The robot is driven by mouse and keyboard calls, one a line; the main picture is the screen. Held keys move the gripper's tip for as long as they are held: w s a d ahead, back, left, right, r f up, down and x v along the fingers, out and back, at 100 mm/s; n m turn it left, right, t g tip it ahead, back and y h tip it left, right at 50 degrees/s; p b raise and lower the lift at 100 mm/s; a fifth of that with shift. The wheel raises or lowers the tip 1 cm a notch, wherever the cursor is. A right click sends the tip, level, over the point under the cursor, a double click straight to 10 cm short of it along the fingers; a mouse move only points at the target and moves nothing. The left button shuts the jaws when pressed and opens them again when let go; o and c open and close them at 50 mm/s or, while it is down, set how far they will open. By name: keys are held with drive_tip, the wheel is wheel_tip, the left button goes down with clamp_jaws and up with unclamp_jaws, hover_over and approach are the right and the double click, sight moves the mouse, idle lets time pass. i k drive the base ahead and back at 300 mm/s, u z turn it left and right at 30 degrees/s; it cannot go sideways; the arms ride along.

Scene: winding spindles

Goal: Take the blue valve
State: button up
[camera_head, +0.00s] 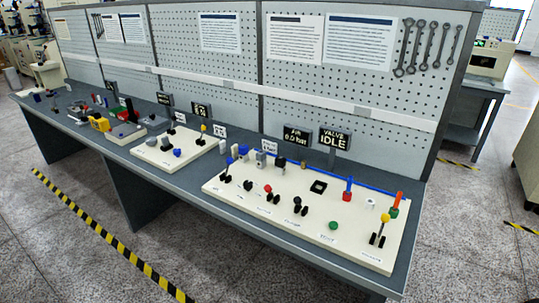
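Several blue items could be the blue valve, and they are too small to tell apart surely. One is a blue-topped piece with a red base (348,188) standing upright at the right back of the near cream panel (345,262). Another is a blue-topped lever (228,163) at that panel's left end. A blue block (243,152) stands close by it. A small blue knob (177,153) is on the second cream panel. A dark sign (334,140) reading "VALVE IDLE" stands behind the near panel. My gripper is not in view.
The grey bench (290,262) runs from far left to near right, with a pegboard wall (225,70) behind. Yellow (383,222), red-topped (397,199) and black levers crowd the near panel. A yellow tool (98,123) lies farther left. The floor in front is clear, with striped tape (95,225).

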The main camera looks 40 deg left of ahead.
sight(244, 150)
drive_tip(key=z, duration=0.25)
drive_tip(key=k, duration=1.15)
drive_tip(key=u, duration=1.4)
drive_tip(key=i, duration=0.95)
drive_tip(key=z, duration=0.1)
